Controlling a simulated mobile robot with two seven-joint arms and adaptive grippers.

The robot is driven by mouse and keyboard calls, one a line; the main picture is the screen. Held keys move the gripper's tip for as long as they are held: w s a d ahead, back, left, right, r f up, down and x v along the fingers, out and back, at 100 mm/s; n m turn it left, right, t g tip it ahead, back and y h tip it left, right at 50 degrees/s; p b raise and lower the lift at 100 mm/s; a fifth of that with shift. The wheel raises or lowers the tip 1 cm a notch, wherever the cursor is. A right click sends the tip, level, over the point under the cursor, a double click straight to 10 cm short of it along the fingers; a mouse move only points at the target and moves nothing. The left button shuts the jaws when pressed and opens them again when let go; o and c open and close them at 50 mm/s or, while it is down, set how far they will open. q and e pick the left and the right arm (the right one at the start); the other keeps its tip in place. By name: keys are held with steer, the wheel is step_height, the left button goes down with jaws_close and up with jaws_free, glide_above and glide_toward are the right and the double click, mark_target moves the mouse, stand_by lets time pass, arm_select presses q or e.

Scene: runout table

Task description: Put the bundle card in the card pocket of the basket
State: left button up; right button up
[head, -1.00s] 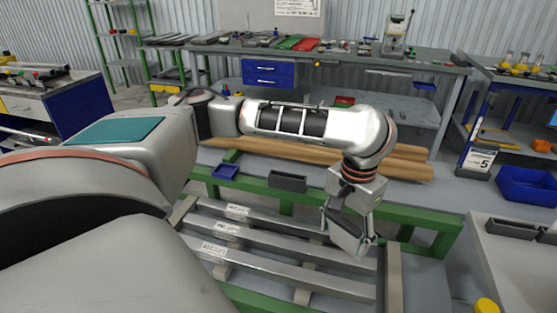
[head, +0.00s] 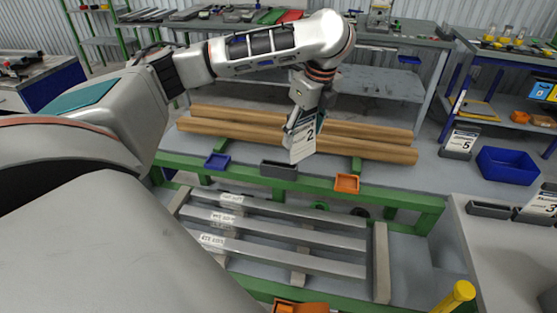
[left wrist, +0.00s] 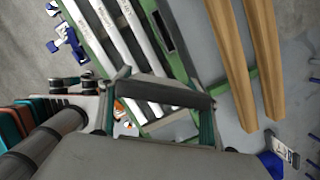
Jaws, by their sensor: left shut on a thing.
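My left gripper (head: 308,112) is shut on the bundle card (head: 303,141), a white card with a dark header and the number 2. The card hangs tilted below the fingers, in front of the wooden beams. In the left wrist view the card (left wrist: 165,92) shows as a dark grey slab between the fingers. A small dark grey open pocket (head: 278,170) sits on the green rail below the card, apart from it. The green frame (head: 400,200) holds several grey bars; I cannot tell whether it is the basket. My right gripper is out of view.
Wooden beams (head: 370,145) lie behind. Cards 5 (head: 459,143) and 3 (head: 540,206), a blue bin (head: 508,168) and a yellow post (head: 455,297) are at the right.

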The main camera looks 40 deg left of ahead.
arm_select(q)
steer(key=w+a+r+m+t+p, duration=0.1)
steer(key=a+r+m+t+p, duration=0.2)
steer(key=a+r+m, duration=0.5)
steer(key=m+b, duration=0.1)
steer(key=m, duration=0.1)
glide_above(279, 170)
steer(key=w+a, duration=0.1)
step_height(279, 170, down, 18)
steer(key=r, duration=0.1)
steer(key=shift+h, duration=0.3)
step_height(279, 170, down, 4)
steer(key=shift+f+b, duration=0.2)
steer(key=shift+b, duration=0.4)
steer(key=shift+f, duration=0.2)
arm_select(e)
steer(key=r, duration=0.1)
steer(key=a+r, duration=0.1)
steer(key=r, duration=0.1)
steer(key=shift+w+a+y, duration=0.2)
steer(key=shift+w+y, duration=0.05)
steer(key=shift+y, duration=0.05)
arm_select(q)
steer(key=o, duration=1.2)
steer(key=shift+f, duration=0.1)
steer(key=shift+c, duration=0.2)
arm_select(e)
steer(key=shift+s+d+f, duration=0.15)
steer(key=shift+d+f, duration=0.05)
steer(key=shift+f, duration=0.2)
